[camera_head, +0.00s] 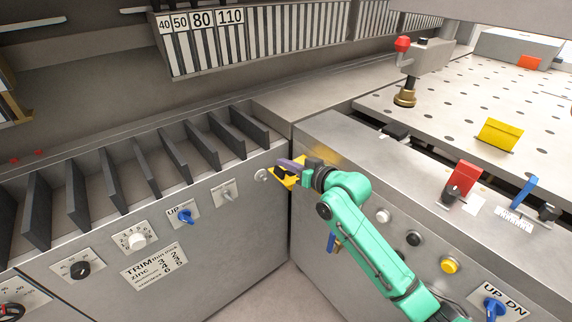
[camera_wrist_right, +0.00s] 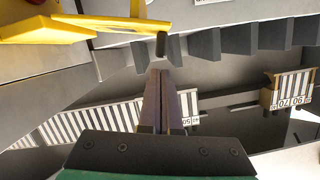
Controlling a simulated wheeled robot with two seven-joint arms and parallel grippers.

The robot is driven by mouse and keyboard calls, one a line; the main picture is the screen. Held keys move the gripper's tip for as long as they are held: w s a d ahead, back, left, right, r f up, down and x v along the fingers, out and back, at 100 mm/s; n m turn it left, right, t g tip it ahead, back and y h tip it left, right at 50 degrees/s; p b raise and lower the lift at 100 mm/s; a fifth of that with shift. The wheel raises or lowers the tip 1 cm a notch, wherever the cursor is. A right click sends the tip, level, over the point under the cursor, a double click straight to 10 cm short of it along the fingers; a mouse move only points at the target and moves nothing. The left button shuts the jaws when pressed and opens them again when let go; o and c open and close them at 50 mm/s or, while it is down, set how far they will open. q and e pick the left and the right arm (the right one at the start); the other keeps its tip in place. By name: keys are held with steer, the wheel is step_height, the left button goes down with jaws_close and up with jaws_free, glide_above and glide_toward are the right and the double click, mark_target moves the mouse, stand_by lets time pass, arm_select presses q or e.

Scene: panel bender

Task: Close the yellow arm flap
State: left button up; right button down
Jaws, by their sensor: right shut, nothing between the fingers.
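A yellow arm flap (camera_head: 284,179) sits at the inner corner of the machine, close to the front panel in the head view. My right gripper (camera_head: 282,162) is right beside it and partly covers it. In the right wrist view the yellow flap (camera_wrist_right: 105,22) spans the upper left as a flat piece with a thin bar. My right gripper (camera_wrist_right: 161,75) is shut there with nothing between its fingers, and its tips point just below the yellow bar. Whether they touch it I cannot tell. My left gripper is not in view.
Grey dividers (camera_head: 163,155) stand in a slotted tray on the left. A panel with switches and knobs (camera_head: 137,241) faces the front.

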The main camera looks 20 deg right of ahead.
steer(key=shift+s+a+f, duration=0.1)
steer(key=shift+f, duration=0.3)
steer(key=shift+f, duration=0.1)
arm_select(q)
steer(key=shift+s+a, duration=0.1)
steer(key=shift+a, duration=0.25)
arm_select(e)
steer(key=shift+s+a+f+n, duration=0.1)
steer(key=shift+a+f+n, duration=0.05)
steer(key=shift+a+n, duration=0.15)
